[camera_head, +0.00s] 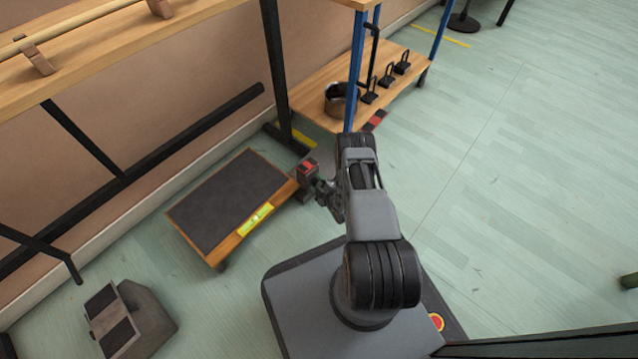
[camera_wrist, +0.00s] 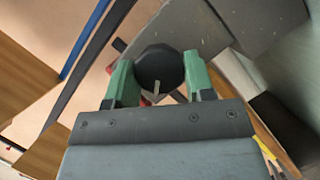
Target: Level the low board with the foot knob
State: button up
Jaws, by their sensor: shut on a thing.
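The low board (camera_head: 225,198) is a wooden platform with a dark top, low above the floor at left of centre in the head view. A yellow-green level vial (camera_head: 251,225) lies along its front edge; its bubble is too small to read surely. The foot knob (camera_wrist: 160,64) is black and round with a pale pointer mark. It sits between the green fingers of my gripper (camera_wrist: 160,80), which is shut on it. In the head view my gripper (camera_head: 323,190) is at the board's right corner, beside a dark block with a red top (camera_head: 308,167). The knob is hidden there.
A wooden shelf trolley (camera_head: 310,98) with blue posts stands behind, holding a metal pot (camera_head: 340,100) and several black weights (camera_head: 387,77). A bench with dark legs (camera_head: 276,60) is at left. A grey pedal-like block (camera_head: 147,318) lies front left.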

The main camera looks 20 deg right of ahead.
jog(key=n, duration=0.1)
jog(key=n+t, duration=0.1)
jog(key=n, duration=0.1)
jog(key=shift+a+f+t+h, duration=0.1)
jog(key=shift+f+t+h, duration=0.05)
jog(key=shift+t+h, duration=0.2)
jog(key=shift+n+t, duration=0.45)
jog(key=shift+n, duration=1.05)
jog(key=o, duration=0.9)
jog(key=shift+s, duration=0.15)
